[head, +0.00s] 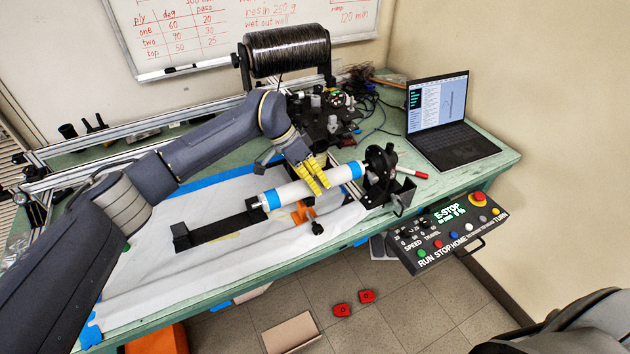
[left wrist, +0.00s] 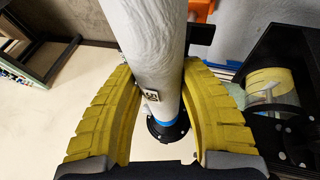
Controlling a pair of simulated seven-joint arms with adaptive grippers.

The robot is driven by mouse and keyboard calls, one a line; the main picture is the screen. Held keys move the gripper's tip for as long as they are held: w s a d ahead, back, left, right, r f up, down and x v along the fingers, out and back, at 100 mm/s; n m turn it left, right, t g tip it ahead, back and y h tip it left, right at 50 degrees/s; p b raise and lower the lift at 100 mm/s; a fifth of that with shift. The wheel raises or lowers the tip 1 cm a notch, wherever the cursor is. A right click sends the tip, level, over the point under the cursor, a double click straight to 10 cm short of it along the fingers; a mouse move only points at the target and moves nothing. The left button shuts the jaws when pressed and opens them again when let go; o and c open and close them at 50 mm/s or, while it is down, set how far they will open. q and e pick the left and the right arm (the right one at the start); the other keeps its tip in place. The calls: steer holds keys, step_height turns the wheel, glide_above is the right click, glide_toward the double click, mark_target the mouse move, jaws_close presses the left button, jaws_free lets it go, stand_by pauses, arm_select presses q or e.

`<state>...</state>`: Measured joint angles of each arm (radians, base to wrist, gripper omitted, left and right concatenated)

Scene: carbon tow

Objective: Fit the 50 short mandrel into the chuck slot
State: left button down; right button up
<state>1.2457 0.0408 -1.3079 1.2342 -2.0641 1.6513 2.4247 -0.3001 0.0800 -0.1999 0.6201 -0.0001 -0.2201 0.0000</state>
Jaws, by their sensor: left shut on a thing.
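The mandrel (head: 291,192) is a white tube with blue bands at both ends. It lies slantwise above the bench, its right end close to the black chuck (head: 381,165). Whether that end sits in the slot, I cannot tell. My left gripper (head: 316,175) has yellow ribbed fingers shut around the tube, right of its middle. In the left wrist view the white tube (left wrist: 150,45) runs between both fingers (left wrist: 160,115). It carries a small label, and a blue band and black round part (left wrist: 168,131) show at its lower end. My right gripper is not in view.
A black rail (head: 190,237) and an orange clamp (head: 302,213) lie below the mandrel on white sheeting. A laptop (head: 445,120) stands at the right. A control box (head: 450,232) hangs at the front edge. A black tow spool (head: 287,52) stands behind.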

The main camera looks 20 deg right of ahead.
arm_select(q)
steer(key=shift+r, duration=0.85)
steer(key=shift+f, duration=0.9)
stand_by(1.3)
steer(key=c, duration=0.7)
jaws_free()
steer(key=shift+f, duration=0.1)
steer(key=shift+c, duration=0.2)
steer(key=v, duration=1.2)
